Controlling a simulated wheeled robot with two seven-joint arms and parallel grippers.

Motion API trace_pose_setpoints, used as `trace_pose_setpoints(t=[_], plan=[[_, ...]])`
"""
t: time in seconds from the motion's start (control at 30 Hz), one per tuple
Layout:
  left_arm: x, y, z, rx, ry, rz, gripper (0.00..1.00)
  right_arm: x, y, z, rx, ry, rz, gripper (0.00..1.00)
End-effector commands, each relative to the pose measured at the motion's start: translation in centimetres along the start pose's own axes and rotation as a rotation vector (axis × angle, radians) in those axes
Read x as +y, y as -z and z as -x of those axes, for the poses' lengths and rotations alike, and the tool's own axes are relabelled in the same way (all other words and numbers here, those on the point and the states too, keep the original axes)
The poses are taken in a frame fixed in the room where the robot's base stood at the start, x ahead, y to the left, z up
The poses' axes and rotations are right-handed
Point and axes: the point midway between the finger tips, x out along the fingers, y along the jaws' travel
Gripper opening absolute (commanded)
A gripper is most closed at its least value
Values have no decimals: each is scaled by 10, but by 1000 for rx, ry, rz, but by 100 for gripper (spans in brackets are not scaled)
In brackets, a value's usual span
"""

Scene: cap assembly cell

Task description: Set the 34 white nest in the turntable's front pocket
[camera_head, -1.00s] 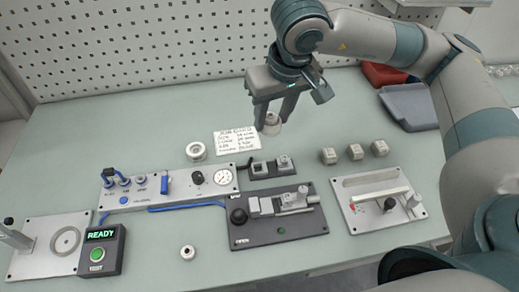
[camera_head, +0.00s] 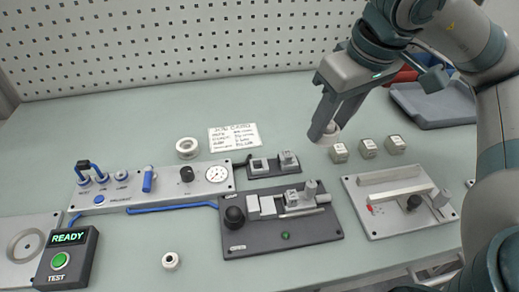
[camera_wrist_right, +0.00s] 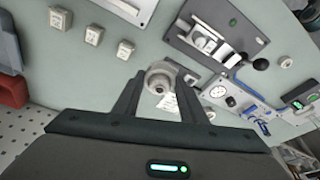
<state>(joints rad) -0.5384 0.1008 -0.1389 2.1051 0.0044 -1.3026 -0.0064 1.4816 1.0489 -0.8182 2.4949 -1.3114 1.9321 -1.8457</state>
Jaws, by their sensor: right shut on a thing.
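My right gripper (camera_head: 325,122) is shut on a pale, round, ring-like piece (camera_head: 331,133), behind the small cubes. In the right wrist view the piece (camera_wrist_right: 158,77) sits between the fingertips of my right gripper (camera_wrist_right: 160,98), with a round hole in its face. I cannot read a number on it. A grey plate with a round ring (camera_head: 25,246) at the far left may be the turntable; its pockets cannot be made out. My left gripper is not in view.
A white ring (camera_head: 187,148) and a smaller one (camera_head: 170,260) lie on the table. Several small cubes (camera_head: 368,148) stand at the right. A dark fixture plate (camera_head: 285,235), a gauge panel (camera_head: 130,190) and a pale fixture (camera_head: 400,205) fill the front. The back left is clear.

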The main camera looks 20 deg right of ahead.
Motion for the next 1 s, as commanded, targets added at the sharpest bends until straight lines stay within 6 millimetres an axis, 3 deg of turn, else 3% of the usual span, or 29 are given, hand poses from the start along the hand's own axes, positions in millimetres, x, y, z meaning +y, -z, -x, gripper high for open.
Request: trace_pose_setpoints(t=[0.2,0.53,0.77,0.87,1.0], plan=[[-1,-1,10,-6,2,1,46,3,-6,0,2,-1,9,16],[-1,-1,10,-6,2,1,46,3,-6,0,1,-1,9,16],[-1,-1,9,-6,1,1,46,2,6,-13,-4,0,7,16],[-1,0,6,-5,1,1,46,3,14,-19,-1,0,8,16],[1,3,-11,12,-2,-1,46,3,17,-19,-3,-1,5,16]])
